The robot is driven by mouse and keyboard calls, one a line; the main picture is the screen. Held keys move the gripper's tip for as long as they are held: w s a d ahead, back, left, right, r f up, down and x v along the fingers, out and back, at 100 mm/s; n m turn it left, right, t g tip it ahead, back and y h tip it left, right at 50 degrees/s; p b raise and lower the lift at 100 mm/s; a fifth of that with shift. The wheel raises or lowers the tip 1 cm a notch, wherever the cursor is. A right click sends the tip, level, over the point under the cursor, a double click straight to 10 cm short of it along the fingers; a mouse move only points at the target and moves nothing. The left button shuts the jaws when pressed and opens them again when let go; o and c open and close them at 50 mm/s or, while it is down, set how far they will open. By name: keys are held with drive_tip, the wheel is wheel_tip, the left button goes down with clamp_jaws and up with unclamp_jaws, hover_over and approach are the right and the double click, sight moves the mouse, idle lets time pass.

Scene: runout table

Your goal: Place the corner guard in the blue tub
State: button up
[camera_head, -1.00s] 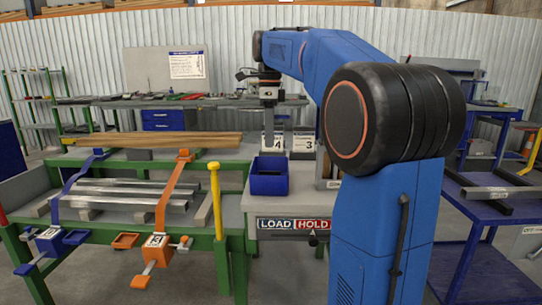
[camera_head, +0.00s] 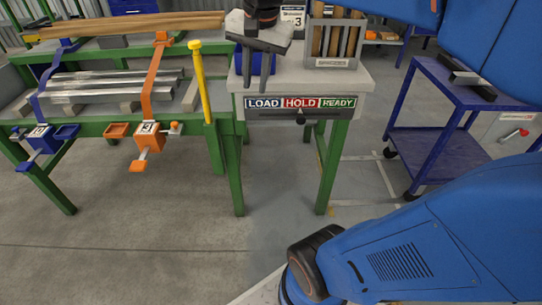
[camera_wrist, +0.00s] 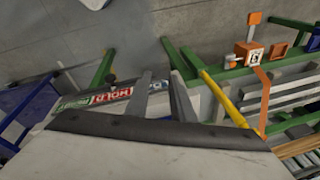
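The blue tub (camera_head: 239,63) stands on the grey-topped stand, partly hidden behind my gripper. My gripper (camera_head: 256,90) points down in front of the tub in the head view, its two grey fingers apart and nothing seen between them. The fingers also show apart in the wrist view (camera_wrist: 160,73), with a dark blue patch between them that may be the tub. I cannot be sure which thing is the corner guard. A dark angled bar with a grey face (camera_head: 467,79), lying on the blue cart at the right, may be it.
The stand (camera_head: 350,82) carries a compartment box (camera_head: 335,42) right of the tub and a LOAD/HOLD/READY strip in front. A yellow post (camera_head: 201,85) and an orange clamp (camera_head: 150,138) stand left. The blue cart (camera_head: 440,155) is at the right. Floor between is clear.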

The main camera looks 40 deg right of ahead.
drive_tip(key=s+a+f+n+t, duration=0.2)
drive_tip(key=s+a+f+n, duration=0.2)
drive_tip(key=s+f+n, duration=0.6)
wheel_tip(320, 180, down, 5)
drive_tip(key=shift+s+n, duration=0.3)
drive_tip(key=shift+s, duration=0.75)
